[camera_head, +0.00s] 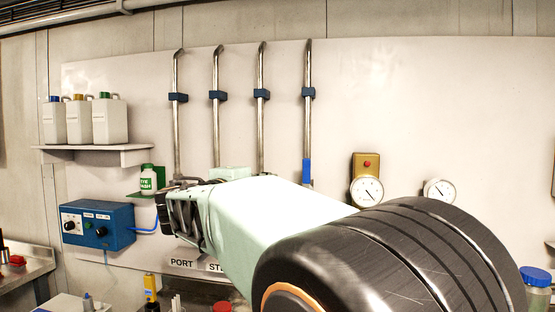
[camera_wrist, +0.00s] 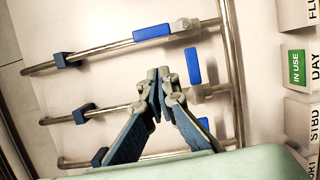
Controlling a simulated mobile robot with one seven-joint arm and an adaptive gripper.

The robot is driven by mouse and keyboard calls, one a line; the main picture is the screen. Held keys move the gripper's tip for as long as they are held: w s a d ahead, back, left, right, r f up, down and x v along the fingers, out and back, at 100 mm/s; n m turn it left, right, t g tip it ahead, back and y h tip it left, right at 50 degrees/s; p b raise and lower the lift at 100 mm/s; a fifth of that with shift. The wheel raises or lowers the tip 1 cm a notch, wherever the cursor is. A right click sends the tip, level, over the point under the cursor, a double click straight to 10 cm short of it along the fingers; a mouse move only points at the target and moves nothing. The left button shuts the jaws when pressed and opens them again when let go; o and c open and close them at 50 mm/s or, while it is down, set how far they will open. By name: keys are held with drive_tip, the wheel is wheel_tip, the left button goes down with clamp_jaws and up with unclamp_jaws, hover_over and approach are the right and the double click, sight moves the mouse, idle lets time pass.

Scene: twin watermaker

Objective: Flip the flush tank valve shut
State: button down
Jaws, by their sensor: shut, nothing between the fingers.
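The flush tank valve sits on the top pipe in the wrist view, level with the label cut off at "FLU" (camera_wrist: 313,12). Its blue handle (camera_wrist: 152,33) lies along the pipe, left of the grey valve body (camera_wrist: 184,25). In the head view this handle (camera_head: 307,171) stands upright along the rightmost pipe (camera_head: 308,125). My gripper (camera_wrist: 159,73) is shut and empty, its tips below the flush handle in the wrist view and apart from it in the picture. In the head view my gripper (camera_head: 182,215) is partly hidden by my arm, which also covers the lower pipes.
The DAY valve's blue handle (camera_wrist: 193,66) lies crosswise, close right of my fingertips. Another blue handle (camera_wrist: 203,126) is below it. A green "IN USE" tag (camera_wrist: 296,67) hangs by DAY. Gauges (camera_head: 367,191), a blue control box (camera_head: 98,224) and a jug shelf (camera_head: 95,149) flank the pipes.

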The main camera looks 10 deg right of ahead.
sight(306, 178)
drive_tip(key=shift+w+a+r+y, duration=0.4)
drive_tip(key=shift+w+a+r, duration=0.2)
drive_tip(key=shift+a, duration=0.15)
drive_tip(key=w+d+p, duration=0.2)
drive_tip(key=w+d, duration=0.5)
drive_tip(key=d, duration=0.2)
drive_tip(key=shift+p, duration=0.4)
